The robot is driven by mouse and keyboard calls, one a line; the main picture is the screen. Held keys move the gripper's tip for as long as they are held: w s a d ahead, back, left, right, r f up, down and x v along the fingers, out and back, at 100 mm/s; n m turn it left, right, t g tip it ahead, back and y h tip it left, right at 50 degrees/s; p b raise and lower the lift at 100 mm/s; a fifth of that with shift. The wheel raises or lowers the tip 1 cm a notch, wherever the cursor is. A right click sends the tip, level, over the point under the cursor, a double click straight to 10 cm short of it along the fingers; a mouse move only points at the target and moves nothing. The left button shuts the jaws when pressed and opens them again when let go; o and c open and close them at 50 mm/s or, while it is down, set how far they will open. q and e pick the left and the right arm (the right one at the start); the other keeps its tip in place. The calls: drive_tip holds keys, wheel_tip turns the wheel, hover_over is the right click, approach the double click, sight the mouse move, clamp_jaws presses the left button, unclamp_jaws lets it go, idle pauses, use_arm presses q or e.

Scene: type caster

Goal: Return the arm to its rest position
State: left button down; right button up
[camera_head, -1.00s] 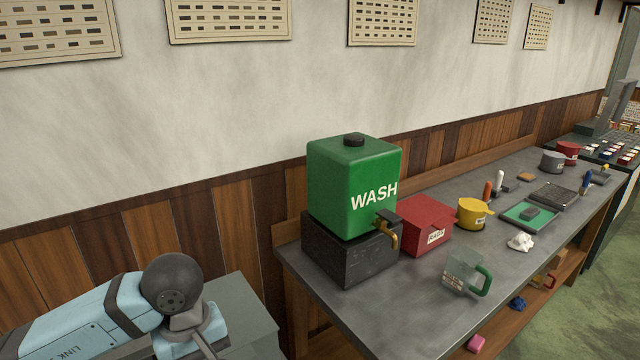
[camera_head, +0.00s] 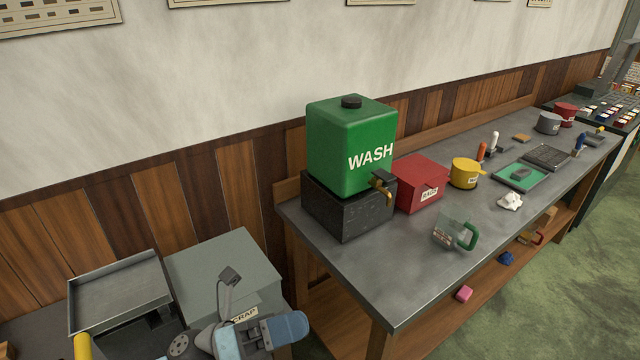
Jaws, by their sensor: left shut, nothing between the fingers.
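My left arm (camera_head: 284,329) shows at the bottom left, in light blue and grey. My left gripper (camera_head: 230,276) is small, dark at its tip, and shut with nothing in it. It points up in the picture, in front of the grey scrap box (camera_head: 222,262), clear of the workbench's left end. I cannot tell its exact gap to the box. My right gripper is not in view.
The workbench (camera_head: 345,268) holds a green WASH tank (camera_head: 335,150) on a black block (camera_head: 345,215), a red rags box (camera_head: 418,180), a yellow pot (camera_head: 464,173) and a clear green-handled mug (camera_head: 450,233). A grey tray (camera_head: 120,290) stands left of the scrap box.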

use_arm(q)
drive_tip(key=w+a+f+n+t+y+p, duration=0.1)
drive_tip(key=w+a+f+n+t+y, duration=0.1)
drive_tip(key=a+f+n+t+y, duration=0.8)
drive_tip(key=w+d+f+n+t+y+p, duration=0.15)
drive_tip(key=n+t, duration=0.35)
drive_tip(key=n, duration=1.2)
drive_tip(key=s+a+f+n+g+y, duration=0.3)
drive_tip(key=s+f+n, duration=0.2)
drive_tip(key=f, duration=0.3)
drive_tip(key=s+a+f+n+g+y, duration=0.3)
drive_tip(key=s+a+f+n+y, duration=0.1)
drive_tip(key=s+f+n, duration=0.2)
wheel_tip(320, 180, down, 2)
drive_tip(key=shift+a+f+n+p, duration=0.15)
drive_tip(key=shift+n+p, duration=0.3)
drive_tip(key=shift+n, duration=0.25)
drive_tip(key=shift+y, duration=0.25)
